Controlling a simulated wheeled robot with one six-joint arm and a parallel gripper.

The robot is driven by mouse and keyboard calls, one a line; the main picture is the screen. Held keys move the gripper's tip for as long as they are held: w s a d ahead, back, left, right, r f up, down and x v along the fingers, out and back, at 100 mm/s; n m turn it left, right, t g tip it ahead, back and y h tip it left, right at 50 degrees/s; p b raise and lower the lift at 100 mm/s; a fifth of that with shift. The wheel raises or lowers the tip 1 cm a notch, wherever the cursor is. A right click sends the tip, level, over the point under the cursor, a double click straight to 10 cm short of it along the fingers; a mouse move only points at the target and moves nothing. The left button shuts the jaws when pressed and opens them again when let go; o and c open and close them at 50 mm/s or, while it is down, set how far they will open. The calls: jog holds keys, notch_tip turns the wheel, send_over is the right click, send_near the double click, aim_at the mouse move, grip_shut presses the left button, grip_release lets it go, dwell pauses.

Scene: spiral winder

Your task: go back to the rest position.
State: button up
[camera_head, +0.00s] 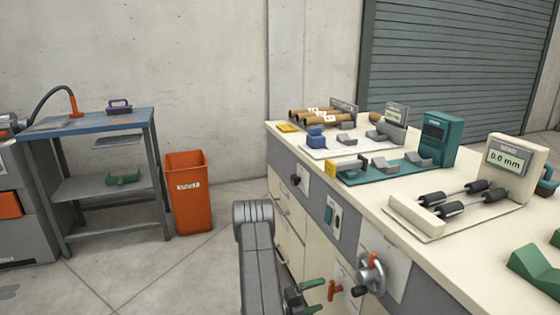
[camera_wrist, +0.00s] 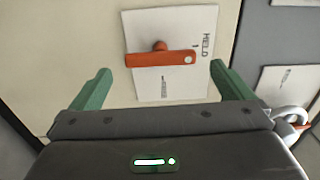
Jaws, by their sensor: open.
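My gripper (camera_head: 314,295) is low in front of the cream cabinet front in the head view, at the end of my grey arm. Its two green fingers are apart with nothing between them. In the wrist view my gripper (camera_wrist: 163,75) faces a red lever (camera_wrist: 160,59) on a white plate (camera_wrist: 178,20). The lever lies nearly level in that picture, and the fingers stand either side of it. I cannot tell how far the fingertips are from the plate. The red lever also shows in the head view (camera_head: 333,290), just right of the fingertips.
A handwheel with a red knob (camera_head: 371,278) sticks out from the cabinet front, right of my gripper. The long bench (camera_head: 345,185) carries several fixtures and a gauge reading 0.0 mm (camera_head: 509,160). An orange bin (camera_head: 188,200) and a blue-topped table (camera_head: 90,122) stand left. Floor between is clear.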

aim_at(329, 292)
jog(key=v, duration=0.8)
jog(key=b+x, duration=0.1)
jog(key=x, duration=1.3)
jog(key=shift+d+f, duration=0.1)
jog(key=shift+a+m+b, duration=0.2)
jog(key=shift+m+b, duration=0.3)
jog(key=shift+m, duration=0.4)
jog(key=m+b, duration=0.3)
jog(key=m, duration=0.3)
jog(key=shift+s+m, duration=0.1)
jog(key=shift+m, duration=0.3)
jog(key=m+b, duration=0.3)
jog(key=m, duration=0.2)
jog(key=shift+f+b, duration=0.1)
jog(key=shift+b, duration=0.2)
jog(key=m+b, duration=0.1)
jog(key=m, duration=0.2)
jog(key=shift+b, duration=0.4)
jog(key=shift+r, duration=0.25)
